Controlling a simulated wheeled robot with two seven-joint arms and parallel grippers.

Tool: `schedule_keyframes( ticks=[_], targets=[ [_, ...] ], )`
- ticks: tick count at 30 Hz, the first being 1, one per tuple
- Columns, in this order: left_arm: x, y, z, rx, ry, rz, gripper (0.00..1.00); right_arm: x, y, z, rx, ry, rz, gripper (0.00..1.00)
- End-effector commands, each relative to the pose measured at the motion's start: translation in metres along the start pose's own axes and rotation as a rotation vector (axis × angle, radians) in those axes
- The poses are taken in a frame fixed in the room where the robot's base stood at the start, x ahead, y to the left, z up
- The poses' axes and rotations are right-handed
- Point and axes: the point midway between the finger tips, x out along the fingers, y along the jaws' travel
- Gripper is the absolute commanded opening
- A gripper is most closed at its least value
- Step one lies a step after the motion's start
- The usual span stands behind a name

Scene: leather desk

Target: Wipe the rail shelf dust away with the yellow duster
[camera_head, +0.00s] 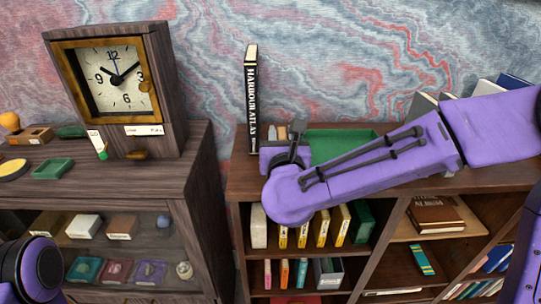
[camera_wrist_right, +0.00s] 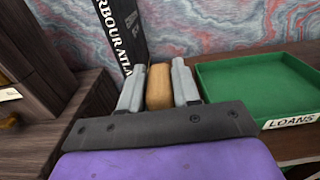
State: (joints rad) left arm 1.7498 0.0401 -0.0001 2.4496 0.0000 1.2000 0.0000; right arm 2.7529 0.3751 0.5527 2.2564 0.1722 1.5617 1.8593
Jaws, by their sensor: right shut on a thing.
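My right gripper (camera_head: 282,133) reaches over the top of the right bookcase (camera_head: 480,177), near an upright black book lettered Harbour Atlas (camera_head: 251,100). In the right wrist view its two grey fingers are shut on a tan-brown block (camera_wrist_right: 159,88). The block's colour is closer to brown than yellow, and I cannot tell whether it is the duster. Its lower part is hidden by the gripper. I cannot make out any dust or say which surface is the rail shelf. Of my left arm only a purple and black joint shows at the lower left; its gripper is out of view.
A green tray labelled Loans (camera_wrist_right: 235,88) lies right of the gripper. A dark clock (camera_head: 113,85) stands on the left cabinet, beside a small green tray (camera_head: 53,169) and a yellow disc (camera_head: 12,170). Books (camera_head: 432,215) and small boxes fill the shelves below.

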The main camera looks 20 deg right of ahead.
Motion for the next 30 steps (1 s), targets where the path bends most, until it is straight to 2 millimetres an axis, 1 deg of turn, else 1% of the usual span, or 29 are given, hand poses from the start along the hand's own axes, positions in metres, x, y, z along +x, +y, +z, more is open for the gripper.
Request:
schedule_keyframes(
  ticks=[1, 2, 4, 6, 11, 12, 15, 18, 24, 30],
  targets=[
    [0.007, 0.001, 0.003, 0.0, 0.0, 0.0, 0.74, -0.008, -0.009, 0.012, 0.013, -0.006, -0.001, 0.0],
    [0.01, 0.001, 0.004, 0.0, 0.0, 0.0, 0.74, -0.014, -0.014, 0.019, 0.013, -0.005, 0.0, 0.0],
    [0.017, 0.002, 0.007, 0.0, 0.0, 0.0, 0.74, -0.031, -0.03, 0.026, 0.012, -0.003, 0.002, 0.0],
    [0.013, 0.001, 0.006, 0.0, -0.001, 0.0, 0.74, -0.042, -0.042, 0.036, 0.01, 0.001, 0.002, 0.0],
    [0.005, 0.0, 0.002, 0.0, 0.0, 0.0, 0.74, -0.059, -0.059, 0.049, 0.01, 0.003, 0.001, 0.0],
    [0.023, 0.002, 0.009, 0.0, 0.001, 0.001, 0.74, -0.062, -0.059, 0.039, 0.011, 0.001, 0.003, 0.0],
    [0.036, 0.003, 0.015, 0.0, -0.001, 0.0, 0.74, -0.067, -0.065, 0.044, 0.009, 0.001, 0.002, 0.0],
    [0.042, 0.004, 0.018, 0.0, -0.001, 0.0, 0.74, -0.071, -0.07, 0.05, 0.006, 0.0, 0.0, 0.0],
    [0.043, 0.004, 0.018, 0.0, 0.0, 0.0, 0.74, -0.073, -0.073, 0.056, 0.0, 0.0, -0.001, 0.0],
    [0.042, 0.004, 0.018, 0.0, 0.0, 0.0, 0.74, -0.073, -0.073, 0.056, -0.001, 0.001, -0.001, 0.0]
  ],
)
